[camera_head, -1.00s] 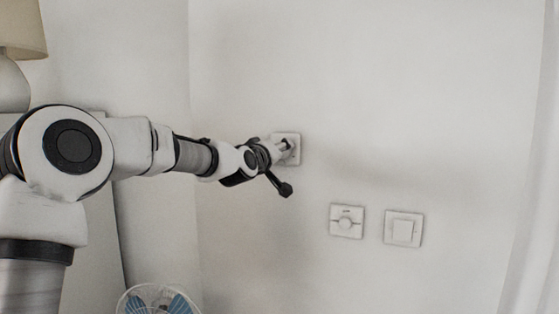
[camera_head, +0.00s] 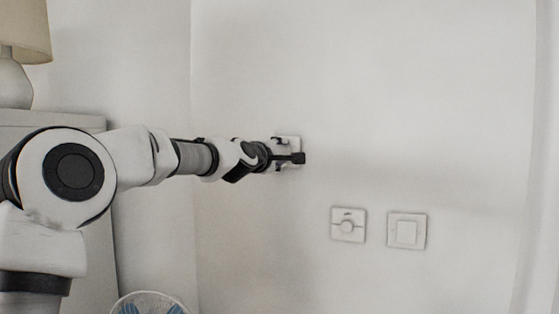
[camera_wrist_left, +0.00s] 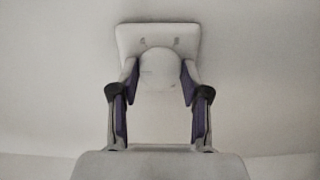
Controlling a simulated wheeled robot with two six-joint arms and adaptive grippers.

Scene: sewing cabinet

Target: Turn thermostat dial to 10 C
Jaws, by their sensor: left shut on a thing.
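A white wall plate (camera_head: 294,139) with a round dial is on the wall near the middle of the head view, mostly hidden behind my left gripper (camera_head: 284,153). In the left wrist view the plate (camera_wrist_left: 157,32) is a rounded square with two small dark marks. The round white dial (camera_wrist_left: 159,65) sticks out from its lower part. My left gripper (camera_wrist_left: 160,82) is shut on the dial, one finger at each side. Any temperature marks are too small and faint to read, so I cannot tell the setting. My right gripper is not in view.
Lower right on the wall are a second plate with a round knob (camera_head: 347,225) and a square switch (camera_head: 406,231). A cabinet (camera_head: 60,119) with a lamp (camera_head: 22,40) stands at the left. A fan (camera_head: 150,301) is at the bottom. The wall above is bare.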

